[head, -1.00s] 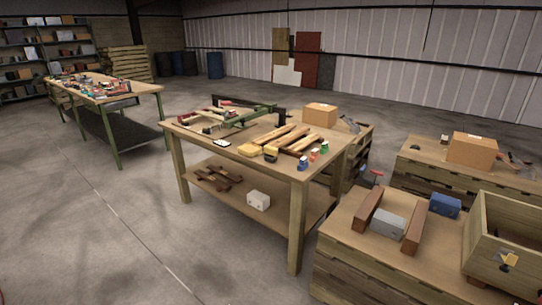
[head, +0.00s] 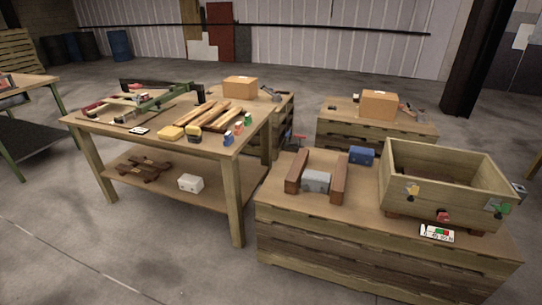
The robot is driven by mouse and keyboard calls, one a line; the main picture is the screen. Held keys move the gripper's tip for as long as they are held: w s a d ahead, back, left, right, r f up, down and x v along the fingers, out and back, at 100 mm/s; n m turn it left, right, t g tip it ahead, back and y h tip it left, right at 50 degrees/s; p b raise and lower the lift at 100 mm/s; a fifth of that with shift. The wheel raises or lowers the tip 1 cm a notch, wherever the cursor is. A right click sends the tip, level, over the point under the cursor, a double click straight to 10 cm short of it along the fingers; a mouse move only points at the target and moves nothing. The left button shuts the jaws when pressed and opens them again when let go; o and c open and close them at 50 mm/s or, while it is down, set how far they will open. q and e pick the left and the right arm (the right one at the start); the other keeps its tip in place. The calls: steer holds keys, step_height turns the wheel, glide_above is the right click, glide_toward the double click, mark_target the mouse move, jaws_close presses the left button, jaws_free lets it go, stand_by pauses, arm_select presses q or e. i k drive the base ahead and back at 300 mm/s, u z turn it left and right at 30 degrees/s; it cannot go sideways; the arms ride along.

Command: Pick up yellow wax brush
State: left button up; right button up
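On the wooden workbench (head: 110,128) at left centre lies a yellow block-like item (head: 171,132) near the front edge. A yellow item with a dark lower part (head: 194,136) sits just to its right. Both are small in the view, and I cannot tell for sure which of them is the yellow wax brush. Neither of my grippers is in view, and nothing is seen touching these items.
Wooden strips (head: 215,116) and small coloured bottles (head: 238,128) lie beside the yellow items. A green tool (head: 165,99) lies behind. A low crate table (head: 285,220) with an open wooden box (head: 440,193) stands at right. Floor in front is clear.

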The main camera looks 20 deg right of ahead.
mark_target(194, 136)
steer(key=u, duration=0.15)
steer(key=i, duration=1)
steer(key=z, duration=0.35)
steer(key=i, duration=1.35)
steer(key=z, duration=0.7)
steer(key=i, duration=0.3)
steer(key=z, duration=0.2)
